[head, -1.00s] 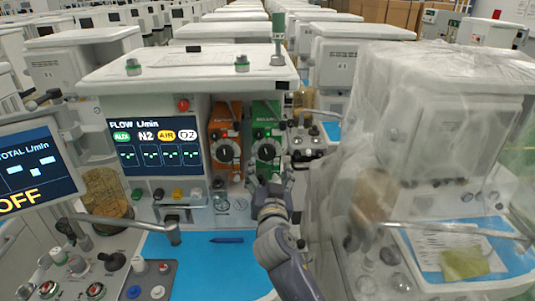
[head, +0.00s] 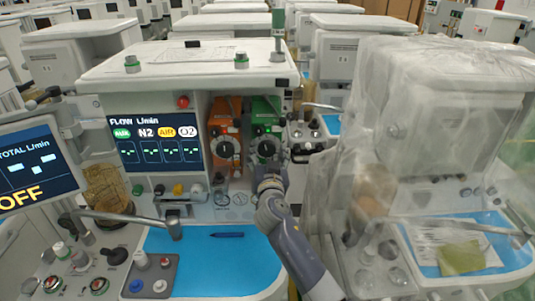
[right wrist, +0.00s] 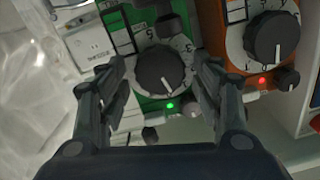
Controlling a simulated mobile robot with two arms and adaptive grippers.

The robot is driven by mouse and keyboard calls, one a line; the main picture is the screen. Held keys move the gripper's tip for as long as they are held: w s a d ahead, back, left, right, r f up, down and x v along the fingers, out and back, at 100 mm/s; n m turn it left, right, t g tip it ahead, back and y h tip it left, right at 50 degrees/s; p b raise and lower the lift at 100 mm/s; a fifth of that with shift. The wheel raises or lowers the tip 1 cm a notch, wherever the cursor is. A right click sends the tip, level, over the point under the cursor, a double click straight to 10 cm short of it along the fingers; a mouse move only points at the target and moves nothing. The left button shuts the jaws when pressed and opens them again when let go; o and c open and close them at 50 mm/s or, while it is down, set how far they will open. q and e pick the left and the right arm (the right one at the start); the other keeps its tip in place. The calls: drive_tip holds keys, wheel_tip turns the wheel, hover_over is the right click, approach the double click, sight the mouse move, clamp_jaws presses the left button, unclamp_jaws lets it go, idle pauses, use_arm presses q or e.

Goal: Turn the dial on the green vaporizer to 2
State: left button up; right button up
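The green vaporizer (head: 266,110) stands right of the orange one on the near cart. Its dial (head: 265,148) is a dark round knob on a white numbered plate. In the right wrist view the dial (right wrist: 160,72) lies between the two fingers of my right gripper (right wrist: 162,85), with a gap on each side. A green light glows below it. The numbers are too small to read surely. In the head view my right gripper (head: 268,172) is just below and in front of the dial, partly hiding it. My left gripper is not in view.
The orange vaporizer (head: 225,135) is close on the left, with its own dial (right wrist: 271,38) and a red light. A flow screen (head: 157,143) is farther left. A blue work surface (head: 215,265) with a pen (head: 227,235) lies below. A plastic-draped cart (head: 420,150) stands right.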

drive_tip(key=c, duration=0.7)
drive_tip(key=shift+f+n+b, duration=0.1)
drive_tip(key=shift+n+b, duration=0.9)
drive_tip(key=shift+n, duration=0.3)
drive_tip(key=shift+a+n+h+b, duration=0.1)
drive_tip(key=shift+n+h+b, duration=0.45)
drive_tip(key=shift+n, duration=1.35)
drive_tip(key=o, duration=1.1)
